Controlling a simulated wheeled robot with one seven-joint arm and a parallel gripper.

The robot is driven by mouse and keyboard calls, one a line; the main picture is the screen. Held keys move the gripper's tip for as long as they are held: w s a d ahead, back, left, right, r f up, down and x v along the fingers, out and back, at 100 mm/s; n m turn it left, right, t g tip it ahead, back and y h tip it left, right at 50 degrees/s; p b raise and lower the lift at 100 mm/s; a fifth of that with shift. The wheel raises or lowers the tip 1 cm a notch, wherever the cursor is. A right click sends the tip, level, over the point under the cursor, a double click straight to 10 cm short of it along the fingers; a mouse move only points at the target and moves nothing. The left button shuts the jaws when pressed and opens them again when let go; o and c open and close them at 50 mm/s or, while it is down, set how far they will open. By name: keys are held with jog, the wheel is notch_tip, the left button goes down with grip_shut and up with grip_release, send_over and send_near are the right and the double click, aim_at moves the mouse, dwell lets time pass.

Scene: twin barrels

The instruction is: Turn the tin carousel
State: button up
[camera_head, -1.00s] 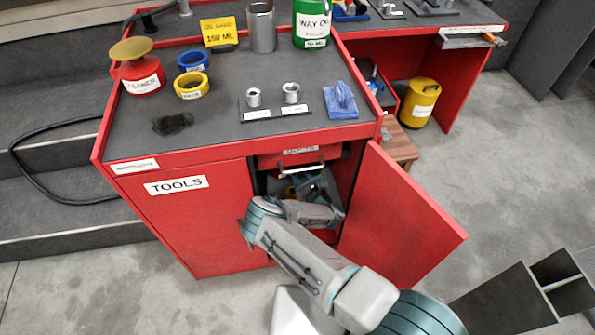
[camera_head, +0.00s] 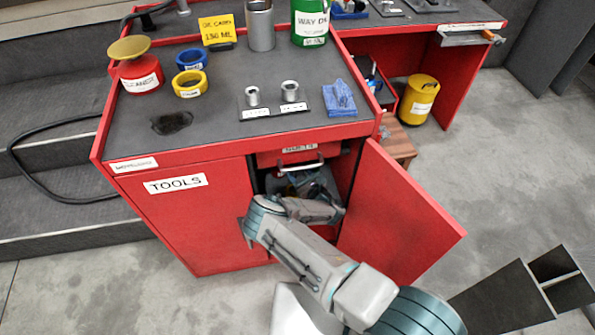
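The red tool cabinet (camera_head: 205,220) stands with its right door (camera_head: 395,215) open. My arm reaches into the opening from the front. My gripper (camera_head: 303,188) is in the dark opening, largely hidden by my own wrist, and I cannot make out its fingers or whether they hold anything. A few small dark and coloured shapes show inside around it, too small and shaded to name. I cannot make out a tin carousel for certain; the lower interior is hidden behind my arm.
A drawer with a handle (camera_head: 300,168) sits above the opening. The cabinet top holds a red cleaner can (camera_head: 140,77), yellow tape roll (camera_head: 190,86), metal cup (camera_head: 260,28), green can (camera_head: 310,22), sockets and a blue cloth (camera_head: 339,100).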

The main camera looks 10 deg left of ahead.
jog(key=p+v, duration=0.2)
jog(key=v, duration=1.1)
jog(key=shift+s+d, duration=0.25)
jog(key=shift+s, duration=0.05)
